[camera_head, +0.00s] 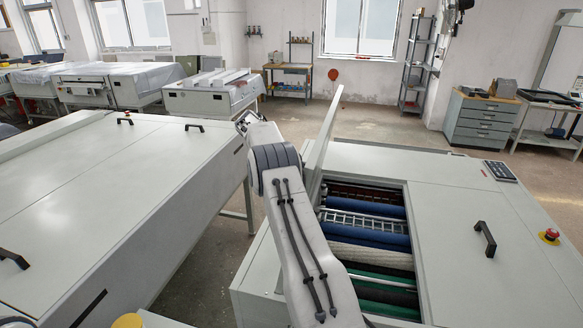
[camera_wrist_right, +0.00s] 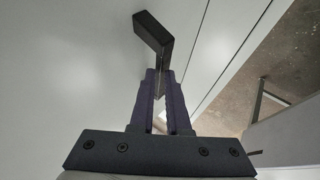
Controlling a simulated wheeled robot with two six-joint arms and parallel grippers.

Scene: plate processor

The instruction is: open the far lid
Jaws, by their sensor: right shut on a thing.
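In the head view a pale lid (camera_head: 325,135) stands steeply raised beside the open bay of the right machine, with blue, cream and green rollers (camera_head: 365,226) showing. My right arm reaches up in front of it, its far end near the gap between the two machines. In the wrist view my right gripper (camera_wrist_right: 162,78) is shut on a black handle (camera_wrist_right: 152,33) on a pale panel (camera_wrist_right: 70,70). The head view does not show clearly which lid this handle belongs to. My left gripper is not in view.
The right machine's other lid (camera_head: 470,205) lies flat with a black handle (camera_head: 486,240), near a red stop button (camera_head: 550,235). The left machine (camera_head: 110,200) is covered by flat panels with black handles (camera_head: 195,127). Floor is free beyond, before a grey drawer cabinet (camera_head: 484,122).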

